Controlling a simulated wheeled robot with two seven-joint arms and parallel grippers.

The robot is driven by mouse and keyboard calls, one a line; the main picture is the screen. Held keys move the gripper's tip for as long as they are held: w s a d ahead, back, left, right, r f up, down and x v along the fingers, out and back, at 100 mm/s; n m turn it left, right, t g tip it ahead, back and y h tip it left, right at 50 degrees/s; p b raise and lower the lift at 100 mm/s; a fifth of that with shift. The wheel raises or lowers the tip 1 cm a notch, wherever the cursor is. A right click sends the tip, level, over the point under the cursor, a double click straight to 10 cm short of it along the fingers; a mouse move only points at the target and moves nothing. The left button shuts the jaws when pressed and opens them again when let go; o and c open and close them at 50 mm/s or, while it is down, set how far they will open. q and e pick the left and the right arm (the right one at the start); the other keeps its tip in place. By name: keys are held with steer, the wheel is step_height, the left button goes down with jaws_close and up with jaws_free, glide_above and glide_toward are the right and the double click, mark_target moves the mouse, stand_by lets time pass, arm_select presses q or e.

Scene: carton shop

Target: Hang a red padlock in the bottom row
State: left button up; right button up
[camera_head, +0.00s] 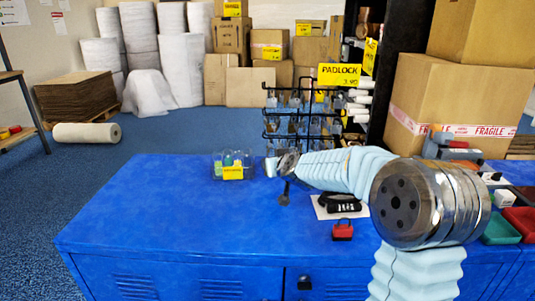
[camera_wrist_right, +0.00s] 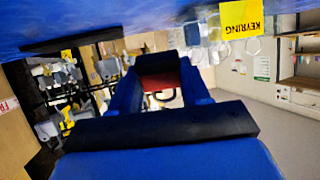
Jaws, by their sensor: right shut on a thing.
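My right gripper (camera_head: 272,167) reaches in from the right, above the blue table and in front of the padlock rack (camera_head: 266,137). In the right wrist view my right gripper (camera_wrist_right: 160,68) is shut on a red padlock (camera_wrist_right: 163,82), with its dark shackle loop showing. In the head view the held padlock is hidden or too small to make out. The black wire rack has several rows of grey items under a yellow PADLOCK sign (camera_head: 339,75); its bottom row is partly behind my wrist. Another red padlock (camera_head: 342,231) lies on the table. My left gripper is not in view.
A clear keyring bin (camera_head: 218,169) stands left of my gripper. A black lock-like object (camera_head: 340,204) lies on a white sheet. Coloured trays (camera_head: 519,222) and small items crowd the right edge. Cartons (camera_head: 455,100) stand behind. The table's left side (camera_head: 140,210) is free.

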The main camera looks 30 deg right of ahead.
steer(key=shift+w+d, duration=0.15)
steer(key=shift+w, duration=0.25)
steer(key=shift+w+d+f, duration=0.1)
steer(key=shift+w+d, duration=0.45)
steer(key=shift+w, duration=0.25)
steer(key=shift+w+d+f, duration=0.1)
steer(key=shift+w+d, duration=0.4)
steer(key=shift+w, duration=0.3)
steer(key=shift+w+d+f+b, duration=0.1)
steer(key=shift+w+d+b, duration=0.2)
steer(key=shift+w, duration=0.2)
steer(key=shift+w+d+f+b, duration=0.1)
steer(key=shift+w+d+b, duration=0.15)
steer(key=shift+w, duration=0.2)
steer(key=shift+w+d, duration=0.3)
steer(key=shift+w, duration=0.2)
steer(key=shift+w+d+f+b, duration=0.25)
steer(key=shift+w+d+b, duration=0.15)
steer(key=shift+w, duration=0.2)
steer(key=o, duration=1.2)
